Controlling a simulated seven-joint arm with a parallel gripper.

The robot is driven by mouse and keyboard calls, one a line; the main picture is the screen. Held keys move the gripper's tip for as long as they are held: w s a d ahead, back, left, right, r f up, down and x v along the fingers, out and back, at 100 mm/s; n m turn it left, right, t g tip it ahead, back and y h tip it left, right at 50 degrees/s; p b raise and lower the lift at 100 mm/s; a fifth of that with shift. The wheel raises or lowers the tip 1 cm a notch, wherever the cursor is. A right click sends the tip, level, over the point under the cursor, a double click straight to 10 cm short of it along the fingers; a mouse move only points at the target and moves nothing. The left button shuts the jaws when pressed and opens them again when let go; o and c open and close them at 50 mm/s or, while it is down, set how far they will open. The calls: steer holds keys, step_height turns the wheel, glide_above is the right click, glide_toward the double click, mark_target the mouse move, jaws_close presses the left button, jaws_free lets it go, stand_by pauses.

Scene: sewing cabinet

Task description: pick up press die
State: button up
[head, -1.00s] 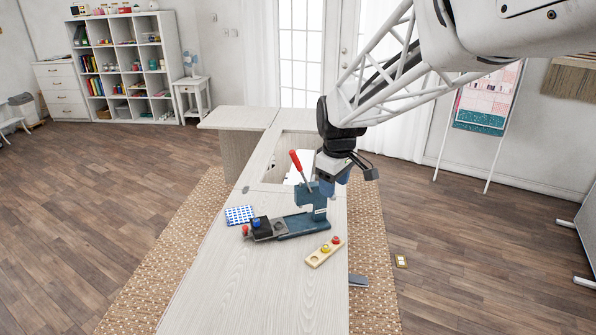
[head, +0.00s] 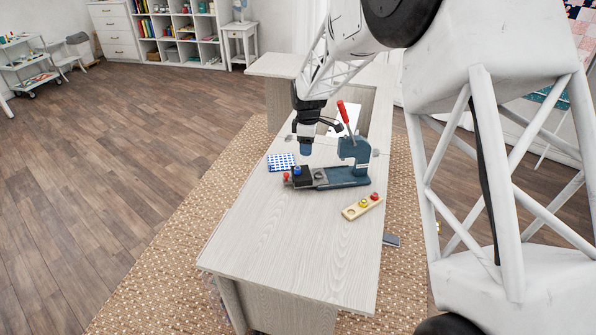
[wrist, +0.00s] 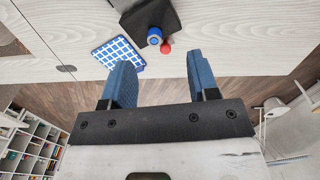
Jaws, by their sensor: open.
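A blue arbor press (head: 350,174) with a red lever stands on the table. At its left end is a black block (head: 303,181) with a blue round-topped piece (head: 297,171) on it and a red knob (head: 286,177) beside it. The wrist view also shows the blue piece (wrist: 155,36) and the red knob (wrist: 166,47). A wooden holder (head: 352,212) carries a yellow-topped piece (head: 363,204) and a red-topped piece (head: 374,196). Which piece is the press die I cannot tell. My gripper (head: 305,149) is open and empty, above and behind the black block.
A blue-and-white checked pad (head: 281,161) lies left of the press, near the table edge. The press column and red lever (head: 345,115) rise to the right of my gripper. The front of the table (head: 297,245) is clear.

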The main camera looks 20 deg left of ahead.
mark_target(298, 168)
steer(key=shift+n, duration=0.6)
steer(key=a+f, duration=0.1)
steer(key=a, duration=0.1)
steer(key=w+a+f, duration=0.1)
steer(key=f, duration=0.1)
steer(key=shift+w+a+f, duration=0.1)
steer(key=shift+a+f, duration=0.1)
steer(key=shift+a, duration=0.15)
steer(key=shift+f, duration=1.3)
steer(key=shift+d+f, duration=0.15)
steer(key=shift+f, duration=2.45)
jaws_close()
